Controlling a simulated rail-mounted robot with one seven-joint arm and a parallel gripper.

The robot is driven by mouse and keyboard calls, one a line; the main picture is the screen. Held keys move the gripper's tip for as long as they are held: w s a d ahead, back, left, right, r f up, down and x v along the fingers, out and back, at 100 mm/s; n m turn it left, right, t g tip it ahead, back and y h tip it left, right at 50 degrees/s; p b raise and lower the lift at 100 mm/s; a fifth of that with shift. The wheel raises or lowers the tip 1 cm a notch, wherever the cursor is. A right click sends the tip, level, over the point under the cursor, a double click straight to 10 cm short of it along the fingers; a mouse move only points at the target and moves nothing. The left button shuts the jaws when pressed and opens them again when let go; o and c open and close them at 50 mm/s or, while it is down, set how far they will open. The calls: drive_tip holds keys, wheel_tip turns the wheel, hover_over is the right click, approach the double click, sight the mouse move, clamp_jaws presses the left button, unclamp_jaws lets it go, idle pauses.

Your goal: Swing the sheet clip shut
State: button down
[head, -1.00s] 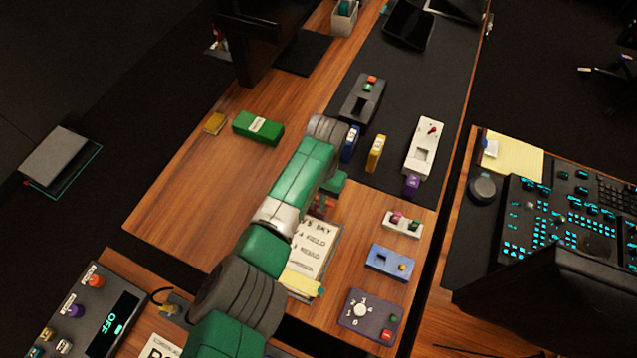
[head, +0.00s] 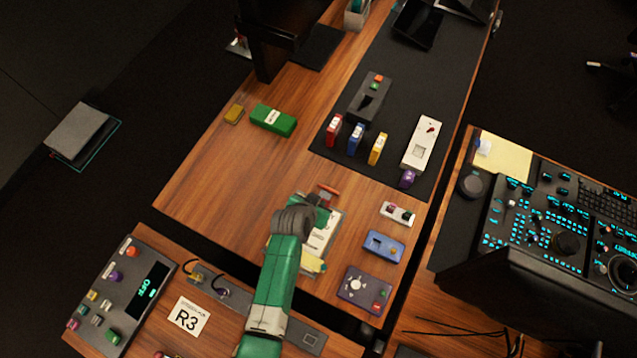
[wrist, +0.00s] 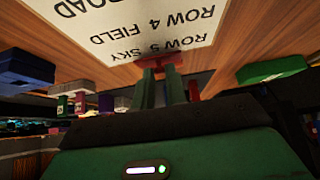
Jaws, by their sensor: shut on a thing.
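The printed sheet (head: 319,238) lies on the wooden desk, partly hidden by my arm. Its "ROW 5 SKY" and "ROW 4 FIELD" lines show upside down in the wrist view (wrist: 140,25). The orange-red sheet clip (head: 328,191) is at the sheet's far end; it also shows in the wrist view (wrist: 172,62) beyond my fingertips. My gripper (head: 321,201) is low at that end, its green fingers close together on the clip in the wrist view (wrist: 165,82). The contact itself is mostly hidden, and I cannot tell the clip's exact angle.
A yellow pad (head: 313,264) lies at the sheet's near end. Right of the sheet are a small white switch box (head: 398,214), a blue box (head: 384,246) and a dark dial box (head: 365,289). A green block (head: 273,119) lies far left. Desk left of the sheet is bare.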

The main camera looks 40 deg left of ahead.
drive_tip(key=shift+s+d+f+t+b, duration=0.1)
drive_tip(key=shift+s+f+t+b, duration=0.15)
drive_tip(key=shift+f+t+b, duration=0.25)
drive_tip(key=shift+s+t+b, duration=0.15)
drive_tip(key=shift+t+b, duration=0.25)
drive_tip(key=shift+b, duration=0.15)
drive_tip(key=shift+r, duration=0.1)
drive_tip(key=c, duration=1.4)
unclamp_jaws()
drive_tip(key=shift+c, duration=0.2)
drive_tip(key=p+v, duration=0.1)
drive_tip(key=v, duration=0.6)
drive_tip(key=shift+s+r+p, duration=0.2)
drive_tip(key=shift+s+p, duration=0.1)
drive_tip(key=shift+s, duration=0.05)
